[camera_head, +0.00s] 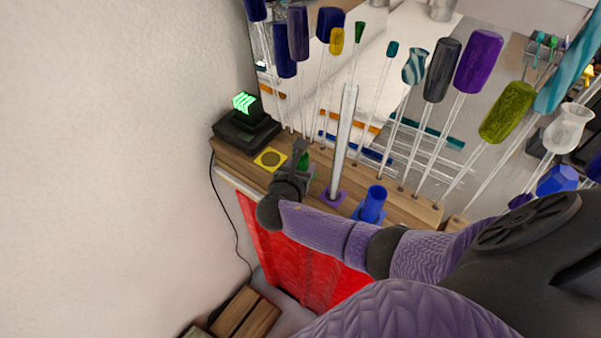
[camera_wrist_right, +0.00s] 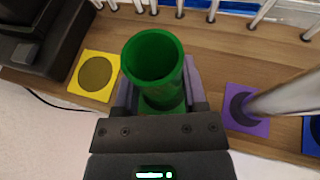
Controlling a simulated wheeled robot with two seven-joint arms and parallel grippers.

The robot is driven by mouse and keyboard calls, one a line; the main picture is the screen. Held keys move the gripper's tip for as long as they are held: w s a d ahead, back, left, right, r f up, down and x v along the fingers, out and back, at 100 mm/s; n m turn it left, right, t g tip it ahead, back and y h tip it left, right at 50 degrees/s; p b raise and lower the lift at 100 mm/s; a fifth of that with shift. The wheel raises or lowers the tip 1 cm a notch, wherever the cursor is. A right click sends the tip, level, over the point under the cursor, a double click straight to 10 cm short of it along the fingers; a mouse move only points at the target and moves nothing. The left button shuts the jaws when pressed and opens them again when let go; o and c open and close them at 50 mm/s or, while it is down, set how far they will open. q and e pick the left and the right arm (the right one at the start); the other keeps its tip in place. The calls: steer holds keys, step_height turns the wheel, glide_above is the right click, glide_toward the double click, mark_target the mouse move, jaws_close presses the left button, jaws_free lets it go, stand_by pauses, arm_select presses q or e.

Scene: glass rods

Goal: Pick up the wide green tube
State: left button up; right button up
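The wide green tube (camera_wrist_right: 153,60) stands on the wooden shelf in the right wrist view, its open mouth toward the camera. In the head view only a small part of the green tube (camera_head: 304,160) shows behind my right gripper (camera_head: 297,170). In the wrist view my right gripper (camera_wrist_right: 162,95) has one finger on each side of the tube's lower part. I cannot tell whether both fingers press on it. The tube's base is partly hidden by the gripper body. My left gripper is not in view.
A yellow pad (camera_head: 270,160) lies left of the tube, beside a black device (camera_head: 244,128). A tall clear tube (camera_head: 344,140) stands on a purple pad (camera_wrist_right: 246,110) to the right. A blue tube (camera_head: 371,204) is farther right. Several glass rods line the back edge.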

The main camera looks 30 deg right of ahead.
jaws_close()
steer(key=shift+r, duration=0.1)
